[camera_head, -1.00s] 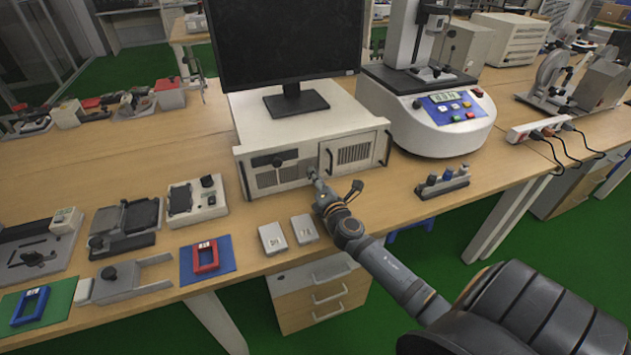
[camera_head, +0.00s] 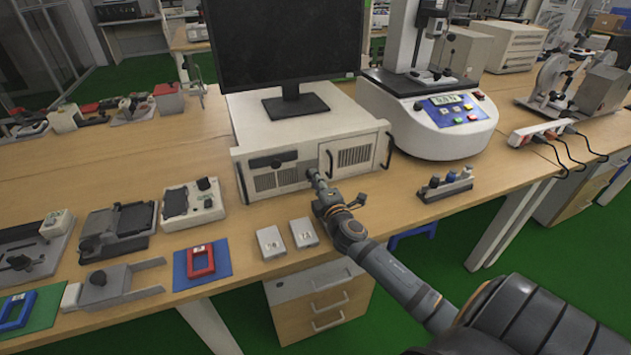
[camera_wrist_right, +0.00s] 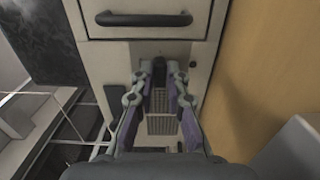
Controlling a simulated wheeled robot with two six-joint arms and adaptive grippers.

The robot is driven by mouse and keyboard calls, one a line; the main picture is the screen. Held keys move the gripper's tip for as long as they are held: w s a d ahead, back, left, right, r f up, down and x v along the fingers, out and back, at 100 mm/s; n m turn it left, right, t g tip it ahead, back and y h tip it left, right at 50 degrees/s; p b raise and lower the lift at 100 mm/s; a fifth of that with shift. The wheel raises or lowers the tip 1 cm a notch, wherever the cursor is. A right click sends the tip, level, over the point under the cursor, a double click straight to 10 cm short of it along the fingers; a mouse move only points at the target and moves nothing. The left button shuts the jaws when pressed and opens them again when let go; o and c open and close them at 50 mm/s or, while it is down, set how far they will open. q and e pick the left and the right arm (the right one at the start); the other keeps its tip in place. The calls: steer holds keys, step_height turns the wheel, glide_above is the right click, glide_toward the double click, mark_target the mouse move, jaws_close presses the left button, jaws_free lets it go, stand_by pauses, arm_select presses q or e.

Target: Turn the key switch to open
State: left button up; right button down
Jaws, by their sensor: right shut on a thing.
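A beige computer case (camera_head: 292,128) stands on the bench under a black monitor (camera_head: 285,40). My right gripper (camera_head: 314,174) reaches its front panel between the left vent and the right grille. In the right wrist view, my gripper fingers (camera_wrist_right: 160,73) are shut on the small black key switch (camera_wrist_right: 160,66) on the case's beige front. The key switch is hidden behind my gripper in the head view, and its turned angle cannot be told. My left gripper is not in view.
A white tester (camera_head: 425,125) stands right of the case, with a small block of knobs (camera_head: 445,186) in front. Two small grey boxes (camera_head: 287,237) lie near the bench's front edge. Several fixtures and a red frame (camera_head: 201,262) are at left.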

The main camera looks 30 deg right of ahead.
stand_by(0.3)
steer(key=c, duration=1.3)
jaws_free()
steer(key=shift+c, duration=0.2)
steer(key=v, duration=1.2)
steer(key=shift+f, duration=0.1)
